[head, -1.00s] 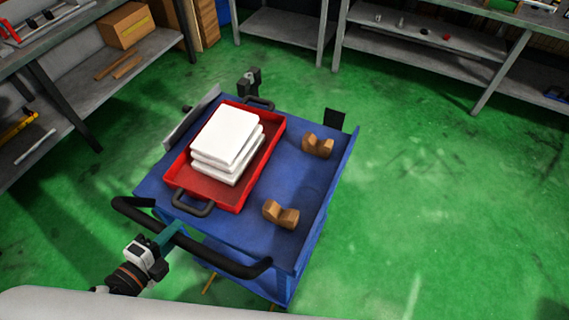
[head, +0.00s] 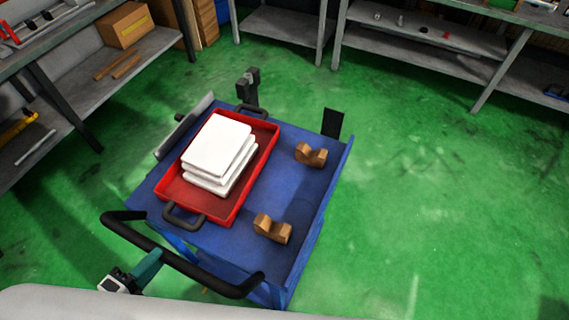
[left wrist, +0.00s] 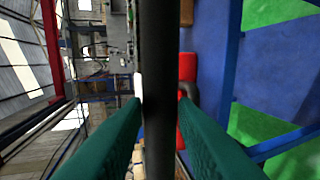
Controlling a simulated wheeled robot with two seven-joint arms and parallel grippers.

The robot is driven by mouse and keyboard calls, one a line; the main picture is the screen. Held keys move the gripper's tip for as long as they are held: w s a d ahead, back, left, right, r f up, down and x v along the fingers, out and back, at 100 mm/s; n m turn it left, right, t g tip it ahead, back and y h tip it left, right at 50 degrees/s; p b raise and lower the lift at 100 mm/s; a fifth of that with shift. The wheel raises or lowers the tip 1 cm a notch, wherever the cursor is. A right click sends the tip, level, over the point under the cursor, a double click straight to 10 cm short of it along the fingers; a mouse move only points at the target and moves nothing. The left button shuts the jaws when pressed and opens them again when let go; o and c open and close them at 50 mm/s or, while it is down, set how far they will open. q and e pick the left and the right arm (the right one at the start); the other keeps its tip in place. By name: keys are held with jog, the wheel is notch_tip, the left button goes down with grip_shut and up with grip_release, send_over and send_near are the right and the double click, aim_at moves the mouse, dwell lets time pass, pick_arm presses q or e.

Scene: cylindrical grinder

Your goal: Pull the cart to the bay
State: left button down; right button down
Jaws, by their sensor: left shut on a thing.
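The blue cart (head: 307,195) stands on the green floor in front of me, its black push handle (head: 185,258) on the near side. My left gripper (head: 152,262) is shut on the handle, left of its middle. In the left wrist view the black bar (left wrist: 159,90) runs between the two green fingers of my left gripper (left wrist: 160,112). On the cart top sits a red tray (head: 228,200) with a stack of white blocks (head: 217,146) in it. Two brown notched blocks (head: 311,155) lie to the tray's right. My right gripper is out of view.
A grey workbench with a lower shelf (head: 140,65) runs along the left. Grey shelving (head: 430,45) stands along the back. Open green floor (head: 440,200) lies to the right of the cart. No marked bay is evident.

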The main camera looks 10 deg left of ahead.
pick_arm(q)
jog(key=s, duration=0.1)
jog(key=s+a+f, duration=0.1)
jog(key=shift+s+a, duration=0.2)
jog(key=shift+s, duration=0.15)
jog(key=c, duration=2)
grip_release()
jog(key=shift+d, duration=0.1)
jog(key=o, duration=1)
jog(key=shift+r, duration=0.1)
jog(key=s+a+r+p, duration=0.2)
jog(key=s+r+p, duration=0.3)
jog(key=s+p, duration=0.2)
jog(key=shift+s+a+p, duration=0.25)
jog(key=shift+a+p, duration=0.1)
jog(key=shift+p, duration=0.9)
